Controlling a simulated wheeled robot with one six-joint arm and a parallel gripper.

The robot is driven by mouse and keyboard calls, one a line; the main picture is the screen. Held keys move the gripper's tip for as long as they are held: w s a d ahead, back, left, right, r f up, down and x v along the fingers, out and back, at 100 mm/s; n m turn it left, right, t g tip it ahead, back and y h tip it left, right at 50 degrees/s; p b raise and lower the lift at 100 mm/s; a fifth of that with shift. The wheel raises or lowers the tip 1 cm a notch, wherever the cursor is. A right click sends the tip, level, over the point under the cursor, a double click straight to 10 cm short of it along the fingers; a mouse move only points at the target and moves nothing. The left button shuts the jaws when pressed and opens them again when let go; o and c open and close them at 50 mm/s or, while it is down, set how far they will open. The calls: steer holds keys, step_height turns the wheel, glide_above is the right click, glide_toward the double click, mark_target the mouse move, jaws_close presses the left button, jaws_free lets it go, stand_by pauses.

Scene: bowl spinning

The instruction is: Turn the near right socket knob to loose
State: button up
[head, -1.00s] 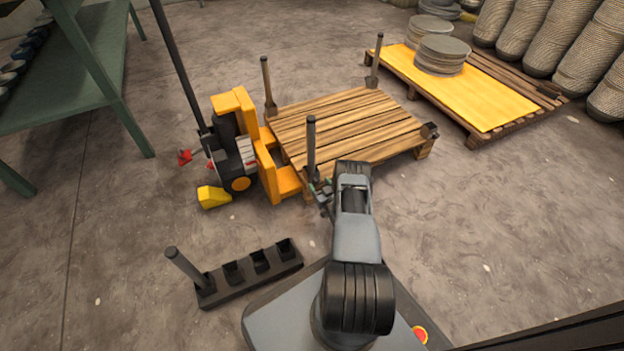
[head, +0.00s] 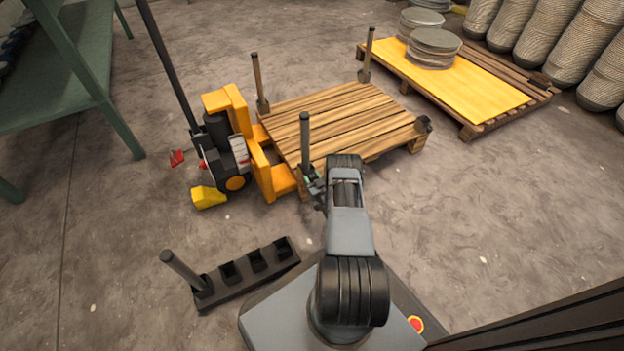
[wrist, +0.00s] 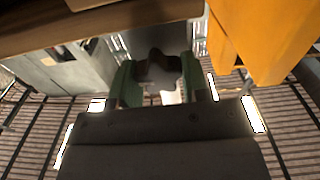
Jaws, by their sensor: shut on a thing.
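The wooden pallet (head: 340,122) sits by the yellow pallet jack. Upright posts stand at its far left (head: 259,82), far right (head: 366,58) and near left (head: 305,142) corners. The near right corner socket (head: 423,124) shows no post. My gripper (head: 318,184) is at the near left corner in the picture, low beside the post there. In the wrist view, its green fingers (wrist: 158,82) are shut on a dark lobed knob (wrist: 158,68). My arm partly hides that corner's socket in the head view. The knob's turn angle cannot be told.
The yellow pallet jack (head: 266,160) is close to my gripper's left. A black rack (head: 240,277) with one post (head: 183,270) lies on the floor at lower left. A second pallet (head: 520,110) with stacked discs stands at the far right. Floor right of my arm is clear.

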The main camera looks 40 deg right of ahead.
steer(key=shift+c, duration=1.1)
steer(key=shift+n, duration=0.3)
steer(key=n, duration=0.3)
steer(key=shift+a+n, duration=0.15)
steer(key=shift+n, duration=0.15)
steer(key=shift+f+n, duration=0.1)
steer(key=shift+n, duration=1.5)
steer(key=o, duration=0.9)
